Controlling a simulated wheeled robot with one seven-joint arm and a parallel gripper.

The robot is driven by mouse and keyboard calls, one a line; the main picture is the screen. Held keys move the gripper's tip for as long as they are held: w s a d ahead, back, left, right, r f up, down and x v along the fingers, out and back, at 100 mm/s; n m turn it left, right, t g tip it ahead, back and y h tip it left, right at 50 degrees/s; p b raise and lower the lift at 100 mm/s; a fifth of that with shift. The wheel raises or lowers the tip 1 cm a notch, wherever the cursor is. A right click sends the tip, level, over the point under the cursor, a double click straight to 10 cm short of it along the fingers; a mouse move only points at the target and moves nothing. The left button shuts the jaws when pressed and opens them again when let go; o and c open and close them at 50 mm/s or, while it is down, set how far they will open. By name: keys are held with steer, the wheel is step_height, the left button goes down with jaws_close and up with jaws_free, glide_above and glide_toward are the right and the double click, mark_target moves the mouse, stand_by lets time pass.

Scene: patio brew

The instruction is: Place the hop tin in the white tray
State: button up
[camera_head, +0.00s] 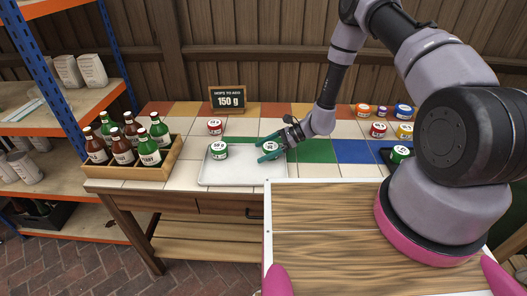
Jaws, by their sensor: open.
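The white tray (243,174) lies on the tiled table near its front edge. One green hop tin (218,150) with a white label sits in the left part of the tray. A second green tin (270,148) is at the right part of the tray, between the fingers of my gripper (266,153). My gripper is open, with its teal fingers on either side of that tin. I cannot tell whether the fingers touch it. A red tin (214,127) stands on the tiles just behind the tray.
A small sign (228,100) reading 150 g stands at the back. A wooden crate of bottles (170,165) is at the left. Several coloured tins (379,129) stand at the right, with a green tin (400,153) on a dark scale-like object (386,157). Blue-orange shelves (50,125) stand far left.

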steer(key=v, duration=1.2)
steer(key=s+d+r+n+h, duration=0.1)
steer(key=d+r+n+h, duration=0.15)
steer(key=r, duration=0.75)
steer(key=s+d+r+n+t+h, duration=0.1)
steer(key=r+n, duration=0.2)
steer(key=r, duration=0.7)
steer(key=s+d+r+n+h, duration=0.2)
steer(key=r, duration=0.8)
steer(key=s+d+r+n+t+h, duration=0.2)
steer(key=s+d+r+t, duration=0.1)
steer(key=s+r, duration=0.5)
steer(key=s+d+r+n+t+h, duration=0.2)
steer(key=s+d+r+n+t, duration=0.1)
steer(key=s+d+r, duration=0.3)
step_height(320, 180, up, 4)
steer(key=s+t, duration=0.1)
steer(key=s, duration=0.1)
steer(key=shift+s+f+t+h, duration=0.15)
steer(key=shift+s+t+h, duration=0.15)
steer(key=shift+s+h, duration=0.1)
